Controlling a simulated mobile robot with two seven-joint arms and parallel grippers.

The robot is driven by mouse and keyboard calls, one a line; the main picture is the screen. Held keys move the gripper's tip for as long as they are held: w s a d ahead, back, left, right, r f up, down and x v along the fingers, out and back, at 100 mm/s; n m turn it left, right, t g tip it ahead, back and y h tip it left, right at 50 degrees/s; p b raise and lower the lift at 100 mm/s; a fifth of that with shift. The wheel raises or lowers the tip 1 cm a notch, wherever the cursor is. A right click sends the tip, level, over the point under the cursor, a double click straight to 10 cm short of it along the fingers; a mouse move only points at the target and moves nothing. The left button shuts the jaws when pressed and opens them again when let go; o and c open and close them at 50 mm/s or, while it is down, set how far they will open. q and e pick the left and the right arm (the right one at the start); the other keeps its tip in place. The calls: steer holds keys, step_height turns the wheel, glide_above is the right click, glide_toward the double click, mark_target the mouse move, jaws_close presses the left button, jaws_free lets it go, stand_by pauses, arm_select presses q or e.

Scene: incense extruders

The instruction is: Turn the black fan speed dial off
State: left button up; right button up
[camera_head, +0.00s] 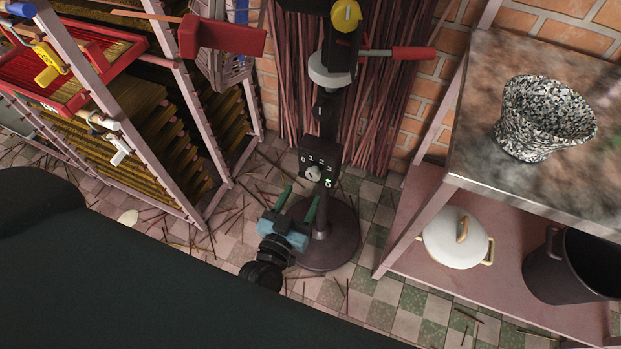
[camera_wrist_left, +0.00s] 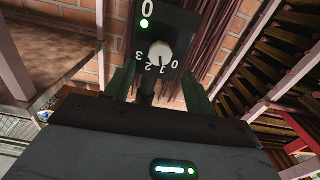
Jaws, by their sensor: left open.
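The fan speed control is a black box (camera_head: 320,160) on the fan's dark pole, marked 0, 1, 2, 3. Its round knob looks pale grey (camera_head: 313,172) rather than black, and a small green light glows beside it. In the left wrist view the knob (camera_wrist_left: 160,52) faces me; its exact setting is too small to tell. My left gripper (camera_head: 297,203) is open and empty, just below the box in the head view, with its green fingers pointing up toward it. In the left wrist view the fingers (camera_wrist_left: 158,88) stand apart, below the knob. My right gripper is out of view.
The pole rises from a round dark base (camera_head: 328,240) on the tiled floor. A rack of incense trays (camera_head: 190,105) stands at left. At right a table (camera_head: 470,130) holds a speckled bin (camera_head: 545,120); a white lidded pot (camera_head: 455,240) sits on its lower shelf. Incense sticks litter the floor.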

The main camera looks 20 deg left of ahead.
mark_target(312, 177)
arm_select(q)
steer(key=shift+w+d+b, duration=0.1)
steer(key=shift+w+b, duration=0.25)
steer(key=shift+w, duration=2.8)
steer(key=shift+c, duration=0.4)
steer(key=c, duration=0.9)
steer(key=n, duration=0.4)
steer(key=shift+n+b, duration=0.3)
steer(key=shift+n, duration=1.7)
